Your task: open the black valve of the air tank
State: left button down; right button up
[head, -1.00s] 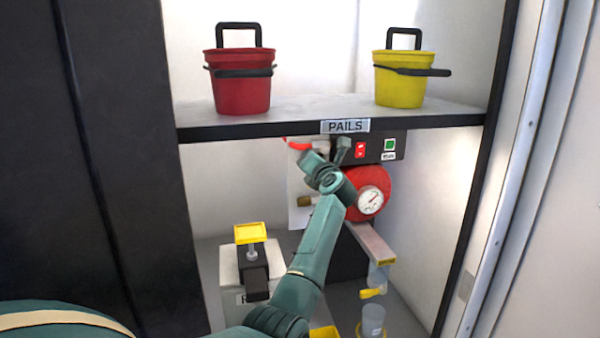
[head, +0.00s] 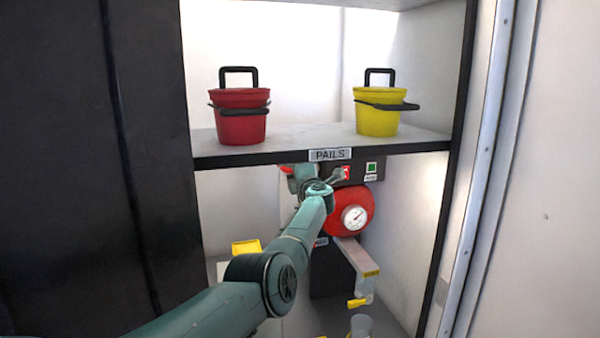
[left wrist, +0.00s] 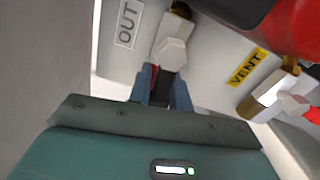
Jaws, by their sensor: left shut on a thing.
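The red air tank (head: 333,218) with a white gauge sits below the shelf in the head view; part of it shows at the top right of the left wrist view (left wrist: 300,25). My left gripper (left wrist: 166,88) is shut on the dark handle of the black valve (left wrist: 165,76), below a pale hex nut and brass fitting beside the OUT label (left wrist: 127,24). The fingers hide much of the handle. In the head view my left arm reaches up under the shelf and largely hides the valve. My right gripper is not in view.
A second brass valve with a red handle (left wrist: 311,114) is beside the yellow VENT label (left wrist: 247,67). The PAILS shelf (head: 290,152), carrying a red pail (head: 240,120) and a yellow pail (head: 377,115), is close above my arm. A dark cabinet side (head: 60,170) stands left.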

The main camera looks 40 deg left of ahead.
pick_arm(q)
jog(key=shift+r+m+p, duration=0.35)
jog(key=shift+r+m, duration=0.05)
jog(key=shift+m, duration=0.1)
jog(key=shift+a, duration=0.1)
jog(key=c, duration=1.6)
grip_release()
jog(key=shift+o, duration=0.2)
jog(key=shift+f, duration=0.15)
